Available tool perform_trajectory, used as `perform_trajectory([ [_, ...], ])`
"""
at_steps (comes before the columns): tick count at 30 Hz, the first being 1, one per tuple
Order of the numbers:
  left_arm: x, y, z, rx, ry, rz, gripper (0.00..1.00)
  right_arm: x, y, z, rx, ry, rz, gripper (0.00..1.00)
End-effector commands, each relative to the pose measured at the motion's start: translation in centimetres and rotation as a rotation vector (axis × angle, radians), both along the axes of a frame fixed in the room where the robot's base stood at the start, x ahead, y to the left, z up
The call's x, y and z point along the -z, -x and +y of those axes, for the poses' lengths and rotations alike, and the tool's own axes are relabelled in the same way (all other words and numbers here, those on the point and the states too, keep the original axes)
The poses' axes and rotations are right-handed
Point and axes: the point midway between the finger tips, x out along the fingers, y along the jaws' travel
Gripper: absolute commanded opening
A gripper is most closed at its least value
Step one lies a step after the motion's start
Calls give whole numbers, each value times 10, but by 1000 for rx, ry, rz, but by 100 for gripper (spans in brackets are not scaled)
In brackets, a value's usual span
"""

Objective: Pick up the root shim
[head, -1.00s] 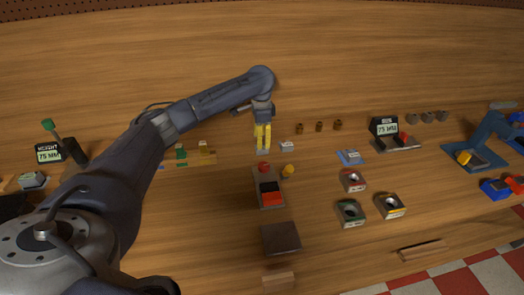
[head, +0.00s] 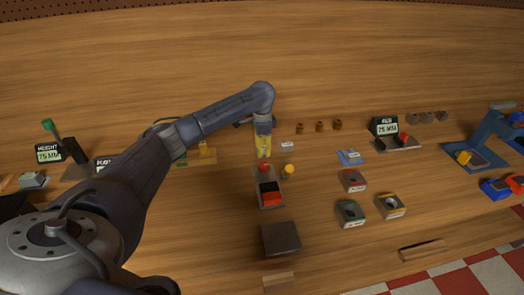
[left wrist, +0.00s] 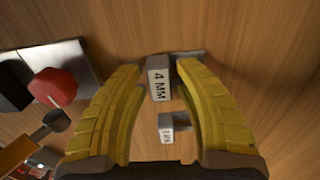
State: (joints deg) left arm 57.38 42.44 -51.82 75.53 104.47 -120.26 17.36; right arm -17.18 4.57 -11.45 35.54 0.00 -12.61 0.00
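Two small grey shim-like pieces with white labels show in the left wrist view. The larger block, marked 4 MM (left wrist: 158,82), stands between the tips of my left gripper (left wrist: 160,68), with a thin grey plate at its far side. The smaller labelled block (left wrist: 167,128) sits nearer the palm; its marking is hard to read. I cannot tell by name which is the root shim. In the head view, my left gripper (head: 263,155) points down at the table, and one white-labelled piece (head: 287,146) shows to its right. The fingers are apart. My right gripper is not seen.
Several brown cylinders (head: 319,127) stand behind to the right. A dark square block (head: 281,239) lies nearer. The wood behind is clear.

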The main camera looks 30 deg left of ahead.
Motion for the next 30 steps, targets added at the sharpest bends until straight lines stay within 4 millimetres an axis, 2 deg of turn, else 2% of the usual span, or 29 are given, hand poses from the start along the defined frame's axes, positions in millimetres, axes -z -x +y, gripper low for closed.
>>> perform_trajectory([
  [1,0,0,0,0,0,0,26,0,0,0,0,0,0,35],
  [8,0,0,0,0,0,0,0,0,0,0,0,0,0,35],
  [21,-3,0,0,0,-1,-1,0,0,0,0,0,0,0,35],
  [26,-14,-1,1,-1,-1,-2,0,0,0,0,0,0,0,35],
  [30,-33,-1,1,0,-2,-4,0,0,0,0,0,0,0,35],
])
